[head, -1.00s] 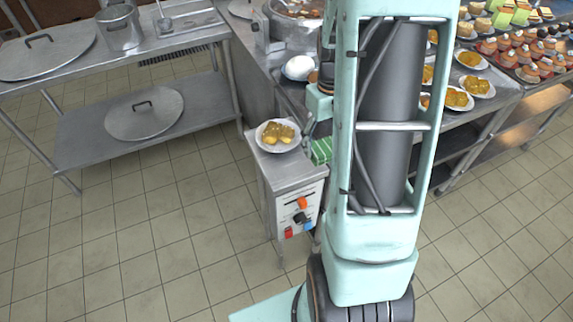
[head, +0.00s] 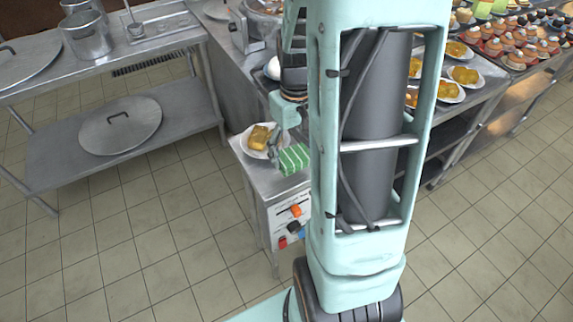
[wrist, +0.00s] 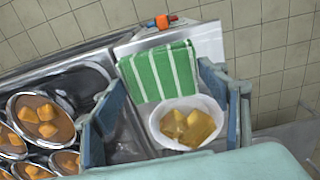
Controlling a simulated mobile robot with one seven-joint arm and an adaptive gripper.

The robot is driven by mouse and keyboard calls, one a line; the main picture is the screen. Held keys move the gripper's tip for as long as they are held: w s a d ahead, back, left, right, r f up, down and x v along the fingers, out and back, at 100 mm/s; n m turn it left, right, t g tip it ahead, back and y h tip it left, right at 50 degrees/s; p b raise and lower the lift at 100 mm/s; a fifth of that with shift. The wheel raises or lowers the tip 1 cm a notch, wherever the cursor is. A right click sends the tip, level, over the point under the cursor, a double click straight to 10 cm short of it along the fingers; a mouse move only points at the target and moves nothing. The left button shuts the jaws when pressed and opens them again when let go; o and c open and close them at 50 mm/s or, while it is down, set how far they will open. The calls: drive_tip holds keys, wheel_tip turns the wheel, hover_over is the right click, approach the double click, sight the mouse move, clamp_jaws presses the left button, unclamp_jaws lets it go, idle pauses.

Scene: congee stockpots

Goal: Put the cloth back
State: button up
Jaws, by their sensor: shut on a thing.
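The cloth (head: 294,158) is green with white stripes and looks like a folded pad. In the wrist view the cloth (wrist: 160,70) spans the gap between the tips of my two fingers. My gripper (wrist: 162,64) is shut on it, one finger at each side. In the head view my gripper (head: 276,138) is over the small steel cabinet top (head: 262,178), with the cloth at its front right. Whether the cloth touches the surface below I cannot tell. My arm hides part of the cabinet's right side.
A white plate of yellow food (head: 258,140) stands close beside the cloth; it also shows in the wrist view (wrist: 187,122). The cabinet front has coloured knobs (head: 296,210). Several food plates (head: 464,75) line the counter at right. Tiled floor is open at left.

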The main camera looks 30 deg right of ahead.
sight(287, 154)
drive_tip(key=shift+w+a+f, duration=0.2)
drive_tip(key=shift+a+f, duration=0.35)
drive_tip(key=shift+f, duration=0.1)
drive_tip(key=f, duration=0.3)
drive_tip(key=shift+w+a+f, duration=0.1)
drive_tip(key=shift+a, duration=0.3)
drive_tip(key=shift+f, duration=0.4)
drive_tip(key=shift+f+b, duration=0.1)
drive_tip(key=shift+b, duration=0.25)
drive_tip(key=shift+f, duration=0.15)
drive_tip(key=o, duration=1.1)
drive_tip(key=shift+o, duration=0.2)
drive_tip(key=shift+r, duration=0.25)
wheel_tip(287, 154, up, 12)
drive_tip(key=shift+r+p, duration=0.1)
drive_tip(key=shift+p, duration=0.7)
